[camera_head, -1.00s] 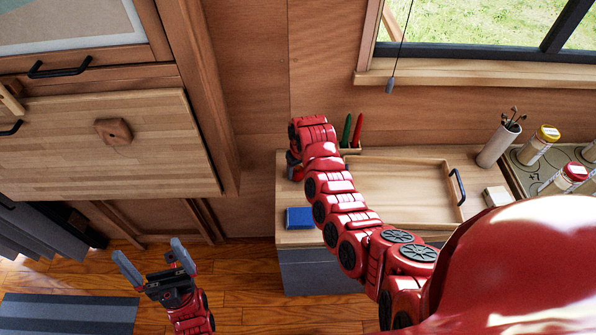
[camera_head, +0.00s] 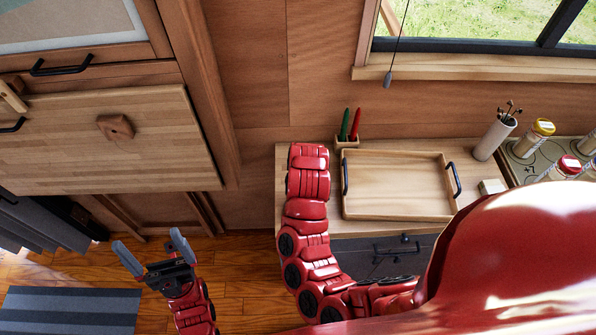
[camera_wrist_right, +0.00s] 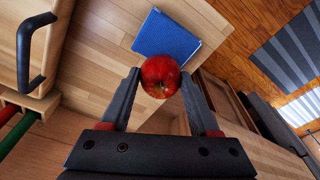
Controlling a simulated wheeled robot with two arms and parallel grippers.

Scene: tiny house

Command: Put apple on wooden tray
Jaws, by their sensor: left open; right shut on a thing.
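A red apple (camera_wrist_right: 160,76) shows between the fingertips of my right gripper (camera_wrist_right: 160,88) in the right wrist view. That gripper is shut on it and holds it over the counter. In the head view my right arm hides the apple and the gripper. The wooden tray (camera_head: 395,212) lies empty on the counter, just right of my right arm. Its black handle and rim (camera_wrist_right: 35,50) show at the left of the right wrist view. My left gripper (camera_head: 150,250) is open and empty above the floor at the lower left.
A blue item (camera_wrist_right: 167,38) lies on the counter near the apple. A small holder (camera_head: 346,142) with a green and a red item stands behind the tray. A white cylinder (camera_head: 495,138) and several jars (camera_head: 533,138) stand to the right. A window sill is above.

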